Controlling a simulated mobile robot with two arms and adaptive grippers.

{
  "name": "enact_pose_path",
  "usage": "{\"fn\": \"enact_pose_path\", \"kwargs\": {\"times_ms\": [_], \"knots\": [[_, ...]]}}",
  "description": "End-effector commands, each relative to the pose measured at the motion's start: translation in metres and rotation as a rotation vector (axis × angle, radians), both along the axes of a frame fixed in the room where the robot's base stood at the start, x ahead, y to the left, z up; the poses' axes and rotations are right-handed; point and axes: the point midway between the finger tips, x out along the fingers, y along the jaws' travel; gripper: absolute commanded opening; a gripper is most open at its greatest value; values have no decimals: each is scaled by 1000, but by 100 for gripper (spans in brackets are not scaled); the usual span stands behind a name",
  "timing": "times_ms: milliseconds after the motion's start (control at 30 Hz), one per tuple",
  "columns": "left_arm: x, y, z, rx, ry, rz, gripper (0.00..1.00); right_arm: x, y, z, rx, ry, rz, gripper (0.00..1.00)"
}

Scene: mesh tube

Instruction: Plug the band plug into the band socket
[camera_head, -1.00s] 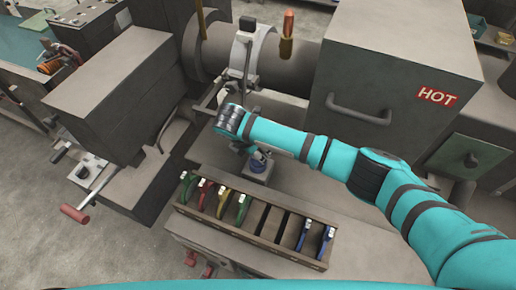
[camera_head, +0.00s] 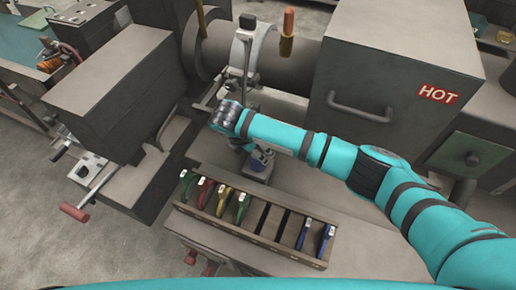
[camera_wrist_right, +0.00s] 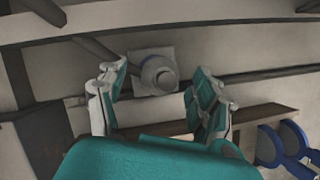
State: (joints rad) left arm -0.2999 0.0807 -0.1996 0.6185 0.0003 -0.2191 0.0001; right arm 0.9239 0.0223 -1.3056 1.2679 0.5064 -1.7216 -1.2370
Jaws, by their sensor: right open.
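My right gripper (camera_wrist_right: 158,70) is open, with one finger on each side of a round grey knob-like piece (camera_wrist_right: 160,78) on a square pale plate (camera_wrist_right: 143,58). I see no finger touching it. In the head view the right hand (camera_head: 238,142) hangs low, mostly hidden behind its wrist, close to a small blue-grey block (camera_head: 258,172). A pale band (camera_head: 238,55) wraps the grey tube, with a black block (camera_head: 247,21) on a stem at its top. I cannot tell for sure which pieces are the band plug and band socket. My left gripper is not in view.
A wooden rack (camera_head: 250,241) with green, red, yellow and blue looped tools stands at the bench's front. Blue loops (camera_wrist_right: 292,142) show in the right wrist view. A large grey box marked HOT (camera_head: 395,60) stands behind my right arm. The tube (camera_head: 285,65) runs into it.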

Motion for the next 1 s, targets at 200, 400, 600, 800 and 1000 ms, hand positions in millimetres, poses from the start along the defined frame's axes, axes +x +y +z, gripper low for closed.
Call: {"fn": "enact_pose_path", "kwargs": {"times_ms": [200, 400, 600, 800, 1000], "knots": [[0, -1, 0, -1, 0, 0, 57, -13, 15, 45, 4, -4, 3, 67], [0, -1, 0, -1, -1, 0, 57, -23, 25, 78, 3, -3, 2, 67], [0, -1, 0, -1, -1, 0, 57, -27, 28, 93, 2, -2, 0, 67], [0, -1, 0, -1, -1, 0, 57, -28, 28, 94, 0, 0, -1, 67], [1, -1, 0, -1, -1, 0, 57, -28, 28, 94, 1, -1, -1, 67]]}}
